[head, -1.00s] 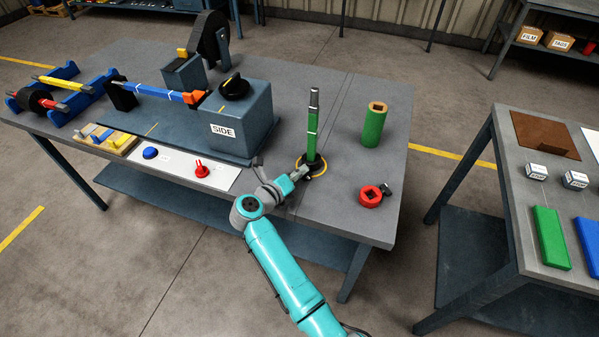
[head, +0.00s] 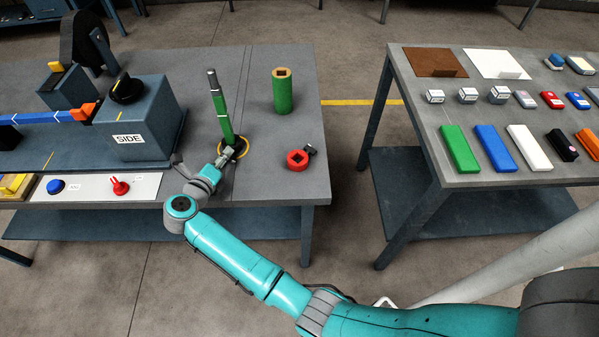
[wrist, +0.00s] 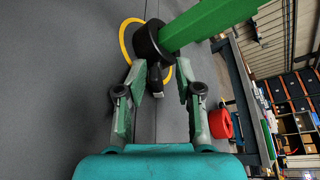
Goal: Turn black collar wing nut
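The black collar (head: 238,147) sits around the foot of a green post (head: 223,117), inside a yellow ring on the table. In the wrist view the collar (wrist: 150,42) is just ahead of my fingertips. Its small black wing nut (wrist: 155,78) points toward my gripper and lies between the two fingers, nearer the left one. My gripper (wrist: 160,77) is open, with a gap visible on the right of the nut; I cannot tell whether the left finger touches it. In the head view my gripper (head: 223,157) comes at the collar low from the front left and partly hides it.
A red collar (head: 298,160) with a dark nut lies to the right, and a green sleeve (head: 283,91) stands behind it. A second table (head: 400,75) stands right, across a gap.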

